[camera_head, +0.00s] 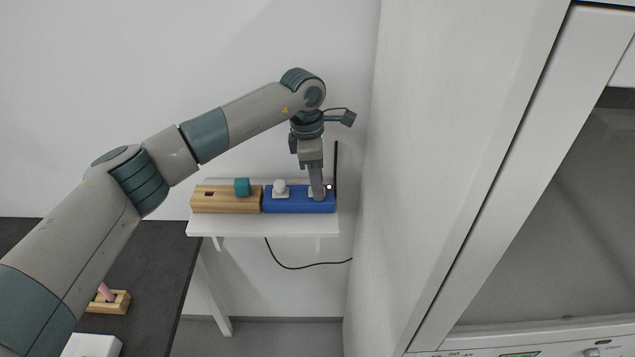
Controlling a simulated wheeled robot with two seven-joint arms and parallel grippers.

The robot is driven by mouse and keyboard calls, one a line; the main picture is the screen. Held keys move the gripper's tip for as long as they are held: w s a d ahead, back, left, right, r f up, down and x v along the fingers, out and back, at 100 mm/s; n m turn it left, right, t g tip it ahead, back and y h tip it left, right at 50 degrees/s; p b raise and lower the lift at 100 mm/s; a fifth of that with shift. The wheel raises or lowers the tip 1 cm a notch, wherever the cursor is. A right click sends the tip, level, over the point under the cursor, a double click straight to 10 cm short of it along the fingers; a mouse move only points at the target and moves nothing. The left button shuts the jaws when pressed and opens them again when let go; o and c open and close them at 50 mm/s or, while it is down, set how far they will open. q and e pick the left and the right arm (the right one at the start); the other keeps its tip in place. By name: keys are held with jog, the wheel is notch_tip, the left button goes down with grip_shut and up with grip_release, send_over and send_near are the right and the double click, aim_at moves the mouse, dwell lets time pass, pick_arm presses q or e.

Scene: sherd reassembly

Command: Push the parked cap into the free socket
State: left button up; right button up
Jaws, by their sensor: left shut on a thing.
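A blue block (290,207) lies on a small white shelf. A white rounded cap (280,188) stands on its left half. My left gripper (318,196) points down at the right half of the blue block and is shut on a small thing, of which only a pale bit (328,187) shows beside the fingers. The fingers hide the rest, so I cannot tell whether it sits in a socket. A wooden block (226,204) lies to the left, with a dark square hole (209,194) and a teal cap (242,187) on its right part. My right gripper is out of view.
The white shelf (250,226) has a narrow clear front strip. A thin black rod (336,165) stands at its right end, close to the gripper, and a black cable hangs below. A wall closes off the right. A dark table (150,250) with a small wooden holder (119,303) lies lower left.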

pick_arm(q)
jog(key=shift+s+f, duration=0.1)
jog(key=shift+f, duration=0.2)
jog(key=o, duration=1)
jog(key=shift+o, duration=1)
jog(key=shift+s+a+r, duration=0.1)
jog(key=shift+s, duration=0.15)
jog(key=shift+w, duration=0.15)
jog(key=shift+c, duration=0.2)
